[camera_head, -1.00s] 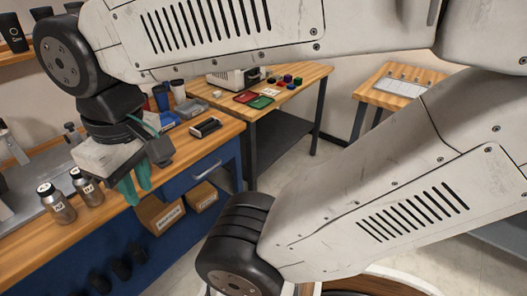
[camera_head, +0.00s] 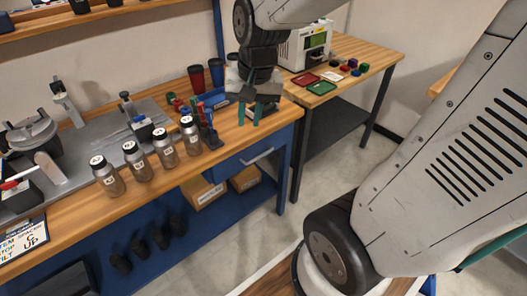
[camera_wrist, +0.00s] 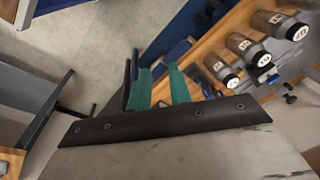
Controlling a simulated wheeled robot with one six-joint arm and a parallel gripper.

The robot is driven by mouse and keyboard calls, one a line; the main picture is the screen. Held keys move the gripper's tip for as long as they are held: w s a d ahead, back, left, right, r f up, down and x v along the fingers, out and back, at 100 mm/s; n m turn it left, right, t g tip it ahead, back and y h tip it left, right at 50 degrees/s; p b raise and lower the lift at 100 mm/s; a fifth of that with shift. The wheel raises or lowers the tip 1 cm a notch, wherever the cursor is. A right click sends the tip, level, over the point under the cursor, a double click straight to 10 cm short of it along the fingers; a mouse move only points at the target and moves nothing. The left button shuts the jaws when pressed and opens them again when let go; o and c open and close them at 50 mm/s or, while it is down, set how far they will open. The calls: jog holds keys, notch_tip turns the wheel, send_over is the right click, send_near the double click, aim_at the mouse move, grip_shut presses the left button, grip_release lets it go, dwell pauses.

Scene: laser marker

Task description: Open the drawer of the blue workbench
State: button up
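The blue workbench (camera_head: 84,245) has a wooden top and stands along the left in the head view. Its blue drawer (camera_head: 228,168) is under the right end of the top and looks shut, with a pale bar handle (camera_head: 257,158) on its front. My gripper (camera_head: 249,115) points down over the right end of the workbench top, above the handle in the picture and apart from it. Its two teal fingers are spread with nothing between them; the gap also shows in the wrist view (camera_wrist: 162,84). I cannot make out the handle in the wrist view.
Several labelled bottles (camera_head: 164,148) stand along the workbench's front edge, left of my gripper. Red and blue cups (camera_head: 197,78) stand behind it. Cardboard boxes (camera_head: 203,192) sit on the lower shelf. A wooden side table (camera_head: 368,52) stands right. Floor before the drawer is clear.

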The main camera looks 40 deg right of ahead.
jog(key=w+d+f+m, duration=0.4)
jog(key=w+f, duration=0.2)
jog(key=m, duration=0.7)
send_near(261, 156)
jog(key=shift+t+h, duration=0.3)
jog(key=f, duration=0.4)
jog(key=w+f, duration=0.1)
jog(key=f, duration=0.2)
jog(key=shift+a, duration=0.4)
jog(key=shift+w+f, duration=0.15)
jog(key=shift+f, duration=0.15)
jog(key=shift+c, duration=0.3)
grip_shut()
